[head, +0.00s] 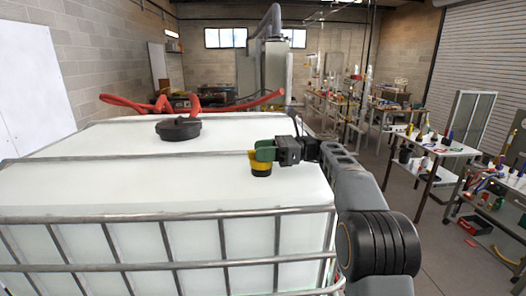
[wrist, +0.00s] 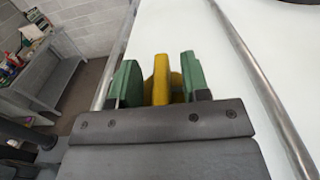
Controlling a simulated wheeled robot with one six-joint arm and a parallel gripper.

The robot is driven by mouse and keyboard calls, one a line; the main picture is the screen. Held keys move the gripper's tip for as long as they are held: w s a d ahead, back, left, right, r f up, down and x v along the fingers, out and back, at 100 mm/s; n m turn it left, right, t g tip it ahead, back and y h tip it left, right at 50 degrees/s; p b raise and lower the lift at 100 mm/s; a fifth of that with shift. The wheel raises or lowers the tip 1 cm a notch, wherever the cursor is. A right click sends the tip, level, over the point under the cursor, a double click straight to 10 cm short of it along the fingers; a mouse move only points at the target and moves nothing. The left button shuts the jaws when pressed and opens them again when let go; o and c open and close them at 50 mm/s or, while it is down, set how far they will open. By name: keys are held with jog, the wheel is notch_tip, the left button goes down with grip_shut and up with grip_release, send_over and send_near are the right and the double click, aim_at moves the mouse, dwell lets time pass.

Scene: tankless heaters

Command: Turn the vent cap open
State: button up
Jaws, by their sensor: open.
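The vent cap, a small yellow cap with a dark lower part (head: 261,168), sits on the white top of the caged tank (head: 95,190), near its right end. My gripper (head: 264,152) is over the cap, its green fingers covering the cap's upper part in the head view. In the wrist view my gripper (wrist: 158,82) is open, with one green finger on each side of the cap's upright yellow fin (wrist: 162,76). A narrow gap shows between the fin and the left finger; the right finger is close to the fin, and contact cannot be told.
A large black lid (head: 178,128) is on the tank top, farther back. A red hose (head: 190,102) lies behind it. Metal bars (head: 120,156) cross the tank top. Workbenches with tools (head: 435,148) stand to the right, across open floor.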

jog(key=d, duration=1.3)
jog(key=shift+w+d, duration=0.1)
jog(key=shift+d, duration=0.3)
